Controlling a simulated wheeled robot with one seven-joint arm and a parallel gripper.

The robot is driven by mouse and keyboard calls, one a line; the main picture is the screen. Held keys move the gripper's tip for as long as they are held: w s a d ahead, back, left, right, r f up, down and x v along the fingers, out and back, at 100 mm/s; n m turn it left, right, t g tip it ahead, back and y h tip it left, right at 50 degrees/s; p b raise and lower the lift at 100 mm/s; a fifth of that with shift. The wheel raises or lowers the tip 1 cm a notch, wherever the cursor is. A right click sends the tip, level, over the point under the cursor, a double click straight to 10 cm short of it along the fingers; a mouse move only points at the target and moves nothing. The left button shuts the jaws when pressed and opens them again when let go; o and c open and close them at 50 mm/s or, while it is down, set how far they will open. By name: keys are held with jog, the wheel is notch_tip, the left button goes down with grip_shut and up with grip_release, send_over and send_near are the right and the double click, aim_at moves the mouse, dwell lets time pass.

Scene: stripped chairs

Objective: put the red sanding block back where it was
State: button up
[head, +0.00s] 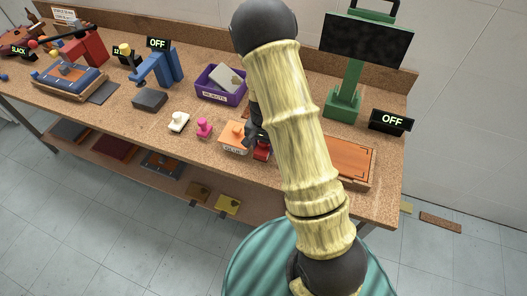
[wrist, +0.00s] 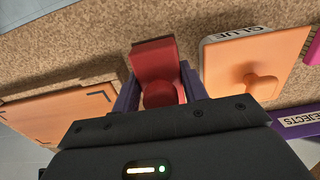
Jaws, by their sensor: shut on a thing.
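The red sanding block (head: 262,151) is near the front edge of the workbench, partly hidden by my gripper. In the wrist view the red block (wrist: 153,58) has a rounded red knob, which sits between the two purple fingers of my gripper (wrist: 160,92). My gripper is shut on it. It also shows in the head view (head: 257,142), partly behind my arm. I cannot tell whether the block touches the bench or is just above it.
An orange glue box (head: 234,138) with a knob stands close left of the block; a pink (head: 204,127) and a white piece (head: 179,122) are farther left. A purple rejects bin (head: 208,94) is behind. An orange board with dark corner marks (head: 352,158) lies right.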

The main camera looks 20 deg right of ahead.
aim_at(263, 152)
jog(key=shift+f, duration=1.8)
jog(key=shift+f, duration=0.2)
jog(key=o, duration=0.7)
jog(key=shift+c, duration=0.2)
jog(key=shift+r, duration=0.15)
notch_tip(263, 152, up, 12)
jog(key=shift+r, duration=0.1)
